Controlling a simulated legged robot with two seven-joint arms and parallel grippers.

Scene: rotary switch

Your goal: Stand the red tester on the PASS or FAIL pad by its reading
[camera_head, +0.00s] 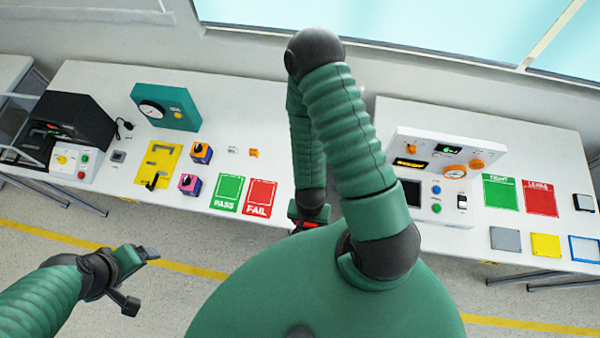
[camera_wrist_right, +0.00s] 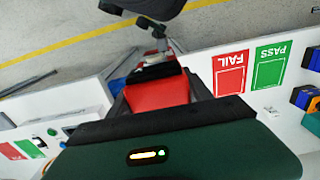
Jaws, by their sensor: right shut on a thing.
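The red tester (camera_wrist_right: 157,95) is between the fingers of my right gripper (camera_wrist_right: 155,85) in the right wrist view. In the head view only a red sliver of it (camera_head: 304,225) shows below my right arm, and its reading cannot be seen on its red face. The green PASS pad (camera_head: 227,192) and red FAIL pad (camera_head: 261,197) lie side by side near the left table's front edge, both empty. They also show in the wrist view, FAIL (camera_wrist_right: 230,73) and PASS (camera_wrist_right: 269,66). My left gripper (camera_head: 141,279) is open and empty, off the table's front.
On the left table stand a teal gauge box (camera_head: 167,107), a black machine (camera_head: 75,121), a yellow fixture (camera_head: 158,164) and orange and purple boxes (camera_head: 190,184). The right table holds a white panel (camera_head: 440,150) and green and red pads (camera_head: 500,192). A gap separates the tables.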

